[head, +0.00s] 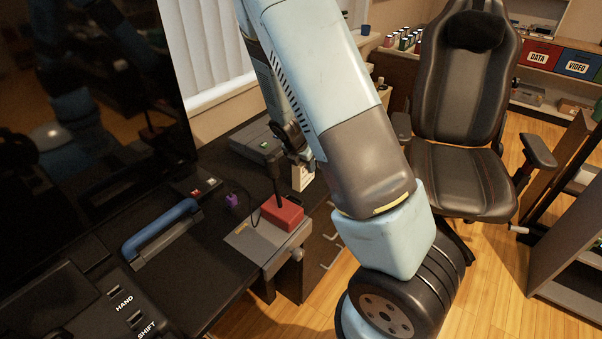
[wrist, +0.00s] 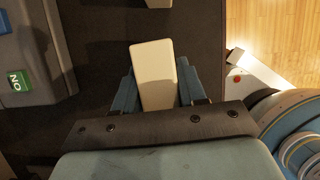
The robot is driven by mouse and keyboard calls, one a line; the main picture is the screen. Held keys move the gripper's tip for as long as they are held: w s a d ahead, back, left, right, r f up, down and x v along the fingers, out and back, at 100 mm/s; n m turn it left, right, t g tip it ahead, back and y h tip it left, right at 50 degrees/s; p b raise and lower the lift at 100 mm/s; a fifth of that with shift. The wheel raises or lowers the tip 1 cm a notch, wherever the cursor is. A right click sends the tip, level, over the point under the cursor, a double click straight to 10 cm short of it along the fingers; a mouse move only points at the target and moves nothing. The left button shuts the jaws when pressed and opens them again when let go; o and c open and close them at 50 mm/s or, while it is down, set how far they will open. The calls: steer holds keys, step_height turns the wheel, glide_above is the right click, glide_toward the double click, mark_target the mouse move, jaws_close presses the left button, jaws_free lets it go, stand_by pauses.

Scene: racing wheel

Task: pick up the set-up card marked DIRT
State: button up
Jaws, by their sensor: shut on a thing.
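My gripper (head: 299,160) is above the right end of the dark desk, partly hidden behind my own arm in the head view. A small cream card (head: 303,179) shows at its tip, with a dark mark too small to read. In the wrist view, a pale, round-cornered card (wrist: 153,72) sits between the blue fingers of my gripper (wrist: 157,92), which are shut on it. No DIRT marking can be read on the face I see. I cannot tell whether the card touches the desk.
A grey box with a green ON label (wrist: 18,81) lies left in the wrist view. A black racing seat (head: 462,180) is at the right. Another pale piece (wrist: 159,3) shows at the wrist view's top edge.

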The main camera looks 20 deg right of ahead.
steer(key=shift+c, duration=1.1)
steer(key=shift+r, duration=0.1)
